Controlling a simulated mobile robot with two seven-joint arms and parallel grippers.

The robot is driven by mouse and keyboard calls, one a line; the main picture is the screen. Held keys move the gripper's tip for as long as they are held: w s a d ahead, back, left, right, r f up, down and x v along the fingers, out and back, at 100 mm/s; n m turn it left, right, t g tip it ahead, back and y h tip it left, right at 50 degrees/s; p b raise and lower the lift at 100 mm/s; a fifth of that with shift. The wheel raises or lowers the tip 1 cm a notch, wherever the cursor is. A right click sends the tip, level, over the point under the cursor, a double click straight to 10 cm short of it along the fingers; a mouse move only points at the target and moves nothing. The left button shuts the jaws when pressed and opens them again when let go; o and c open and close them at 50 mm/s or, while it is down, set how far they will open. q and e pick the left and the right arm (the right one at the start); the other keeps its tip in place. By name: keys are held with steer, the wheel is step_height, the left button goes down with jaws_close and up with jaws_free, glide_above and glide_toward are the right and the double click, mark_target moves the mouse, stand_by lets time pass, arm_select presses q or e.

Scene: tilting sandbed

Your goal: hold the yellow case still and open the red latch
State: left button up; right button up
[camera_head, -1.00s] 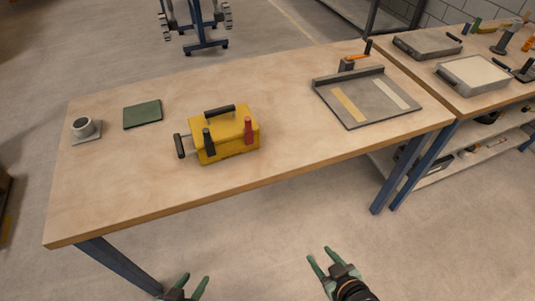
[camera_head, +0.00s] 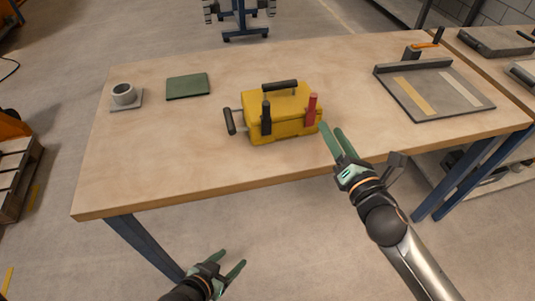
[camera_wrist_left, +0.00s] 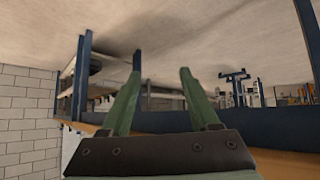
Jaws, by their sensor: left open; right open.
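The yellow case (camera_head: 282,104) stands upright on the wooden table (camera_head: 170,150). It has a black top handle (camera_head: 280,85), a black side handle (camera_head: 230,121) on its left, a black latch (camera_head: 266,117) and the red latch (camera_head: 311,108) on its front right. My right gripper (camera_head: 337,137) is open and empty, just right of the case near the red latch; I cannot tell whether it touches. My left gripper (camera_head: 233,267) is open and empty, low in front of the table. Its open fingers also show in the left wrist view (camera_wrist_left: 157,95), with no case there.
A grey cup on a plate (camera_head: 124,95) and a green mat (camera_head: 188,86) lie left of the case. A grey tray (camera_head: 440,92) with two strips lies to the right. The table's front left is clear.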

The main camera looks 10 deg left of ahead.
mark_target(233, 135)
arm_select(q)
steer(key=w+d+r+m+t, duration=0.3)
steer(key=w+r+m, duration=0.25)
steer(key=m, duration=1.05)
steer(key=w+d+r+m+t, duration=0.35)
steer(key=r+m, duration=0.35)
steer(key=m, duration=0.9)
steer(key=w+a+r+n+y, duration=0.1)
steer(key=w+r+n+y, duration=0.1)
steer(key=w+a+r+n+t+y, duration=0.1)
steer(key=w+a+r+n+y, duration=0.1)
steer(key=n+y, duration=0.1)
steer(key=w+a+r+n+t+y, duration=0.1)
steer(key=w+r+n+y, duration=0.1)
steer(key=y, duration=0.1)
steer(key=shift+w+a+n, duration=0.25)
steer(key=shift+w+n, duration=0.15)
steer(key=n+y, duration=0.1)
steer(key=a+n+g+y, duration=0.1)
steer(key=shift+w+a+r+n+g+y, duration=0.15)
steer(key=shift+w+n+g+y, duration=0.1)
steer(key=shift+n+y, duration=0.15)
steer(key=shift+w+a, duration=0.1)
steer(key=shift+w, duration=0.05)
steer(key=x, duration=1.2)
steer(key=shift+a, duration=0.1)
steer(key=shift+c, duration=0.3)
